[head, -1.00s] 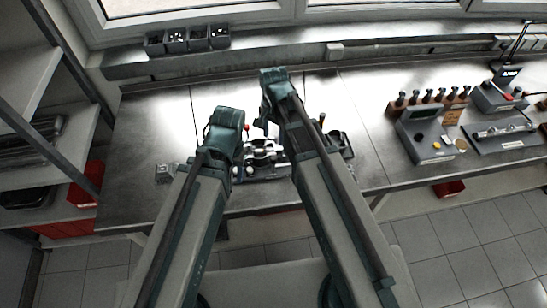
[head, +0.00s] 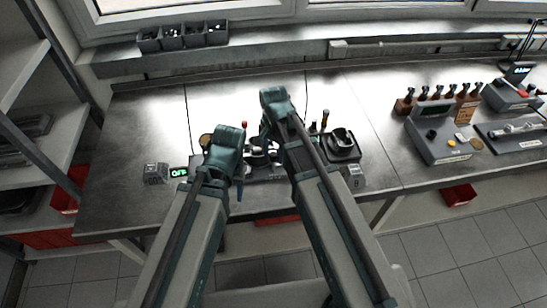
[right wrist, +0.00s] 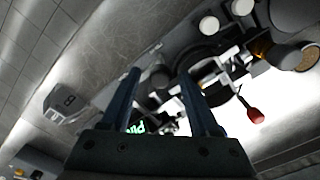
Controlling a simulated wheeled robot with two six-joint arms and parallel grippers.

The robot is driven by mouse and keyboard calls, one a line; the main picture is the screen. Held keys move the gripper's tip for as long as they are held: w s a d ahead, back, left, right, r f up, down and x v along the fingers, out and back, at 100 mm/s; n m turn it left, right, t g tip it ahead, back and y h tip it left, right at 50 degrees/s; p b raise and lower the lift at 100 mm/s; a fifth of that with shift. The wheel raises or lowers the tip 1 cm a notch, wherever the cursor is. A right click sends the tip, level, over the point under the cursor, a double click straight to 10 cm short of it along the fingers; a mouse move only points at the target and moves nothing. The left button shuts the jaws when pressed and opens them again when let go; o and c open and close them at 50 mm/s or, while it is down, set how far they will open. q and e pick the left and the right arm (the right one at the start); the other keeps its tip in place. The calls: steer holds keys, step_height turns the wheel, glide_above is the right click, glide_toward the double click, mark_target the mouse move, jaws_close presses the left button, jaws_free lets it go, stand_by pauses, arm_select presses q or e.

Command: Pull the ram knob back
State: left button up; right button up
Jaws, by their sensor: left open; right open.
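A metal fixture (head: 262,158) stands on the workbench, mostly hidden behind my arms in the head view. It fills the upper middle of the right wrist view (right wrist: 208,85). A red knob on a thin stem (right wrist: 256,115) sticks out from it, and a small red tip (head: 244,125) shows in the head view. I cannot tell for sure which part is the ram knob. My right gripper (right wrist: 165,98) is open over the fixture, its fingers apart, with the red knob outside them to the right. My left gripper (head: 238,178) is open at the fixture's left side, its fingertips partly hidden.
A grey block (head: 155,174) and a small green-lit display (head: 179,172) lie left of the fixture. A block marked B (head: 355,177) and a dark tray (head: 342,146) lie right. A grey console (head: 440,140) stands further right. Dark bins (head: 184,36) line the back ledge.

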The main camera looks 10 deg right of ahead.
steer(key=shift+c, duration=0.2)
jaws_close()
stand_by(1.3)
